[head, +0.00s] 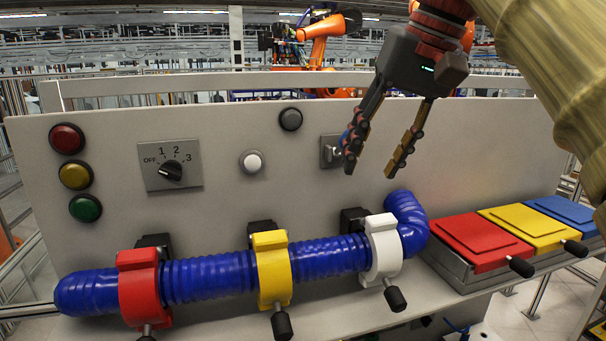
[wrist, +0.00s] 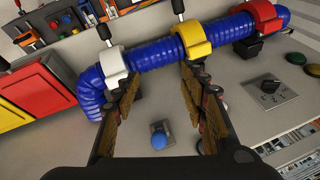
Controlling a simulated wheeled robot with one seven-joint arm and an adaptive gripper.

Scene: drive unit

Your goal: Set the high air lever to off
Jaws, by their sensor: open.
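A lever with a blue ball knob (wrist: 158,141) stands on a small grey plate on the upright panel, the only blue-knobbed lever in view. No label on it can be read. In the head view its plate (head: 329,151) shows just left of my gripper, and the near finger hides most of the knob. My gripper (head: 372,168) is open and empty, pointing down in front of the panel. In the wrist view the fingers (wrist: 160,82) stand apart, with the blue knob between their bases. I cannot tell that anything touches the lever.
A blue hose (head: 210,276) runs below, held by red (head: 138,288), yellow (head: 271,270) and white (head: 384,248) clamps. A dial (head: 171,172) and several buttons are on the panel's left. Red, yellow and blue lidded boxes (head: 480,240) stand at right.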

